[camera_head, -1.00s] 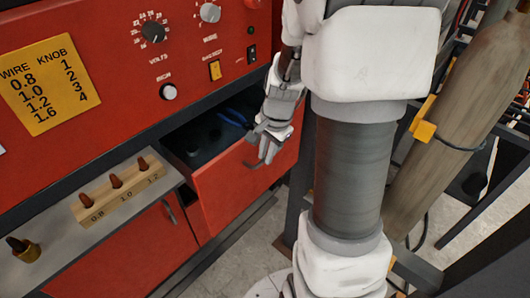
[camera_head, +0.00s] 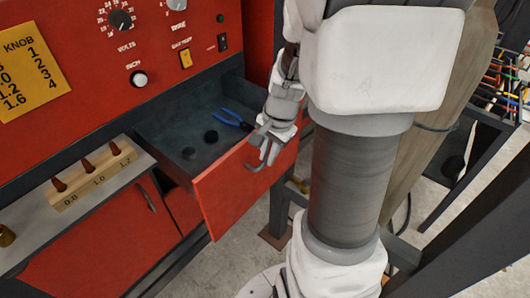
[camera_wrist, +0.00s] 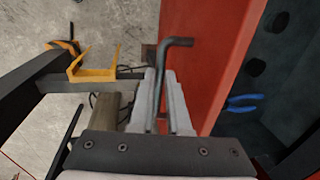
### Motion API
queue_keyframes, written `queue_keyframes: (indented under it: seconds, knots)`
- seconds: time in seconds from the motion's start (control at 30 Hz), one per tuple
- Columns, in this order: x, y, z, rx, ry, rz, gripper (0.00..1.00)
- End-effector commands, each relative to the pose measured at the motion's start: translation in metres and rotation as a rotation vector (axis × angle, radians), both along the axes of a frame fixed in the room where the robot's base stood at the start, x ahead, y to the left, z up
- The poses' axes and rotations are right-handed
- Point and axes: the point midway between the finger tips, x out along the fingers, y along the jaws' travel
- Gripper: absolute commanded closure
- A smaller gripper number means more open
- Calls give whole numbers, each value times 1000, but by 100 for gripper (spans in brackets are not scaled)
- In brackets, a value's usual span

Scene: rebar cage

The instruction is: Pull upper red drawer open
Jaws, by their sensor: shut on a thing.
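The upper red drawer (camera_head: 232,189) is pulled well out of the red cabinet in the head view. Its dark interior holds blue-handled pliers (camera_head: 232,119) and small dark round pieces (camera_head: 211,136). My gripper (camera_head: 264,160) is at the drawer's front face, shut on its dark bar handle (camera_head: 256,168). In the wrist view, the handle (camera_wrist: 178,42) runs between my two fingers (camera_wrist: 165,105), beside the red drawer front (camera_wrist: 206,60). The fingers hide part of the handle.
A wooden holder (camera_head: 95,175) with several copper tips stands on the grey shelf at left. A lower red door (camera_head: 98,245) is below it. Dark frame posts (camera_head: 283,200) and a brown cylinder (camera_head: 440,130) stand at right. A yellow-orange bracket (camera_wrist: 95,70) shows in the wrist view.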

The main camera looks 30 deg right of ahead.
Motion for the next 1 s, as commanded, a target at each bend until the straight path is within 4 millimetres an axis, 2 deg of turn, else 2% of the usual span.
queue_keyframes:
  seconds: [0.5, 0.53, 0.67, 0.7, 1.0]
  knots:
    - [-1, -2, 1, -2, -3, -1, 100]
    - [-1, -2, 1, -2, -3, -1, 82]
    - [-1, -1, 1, -1, -3, 0, 58]
    - [-1, -1, 1, -1, -3, 0, 55]
    - [-2, -1, 2, -1, -1, 0, 55]
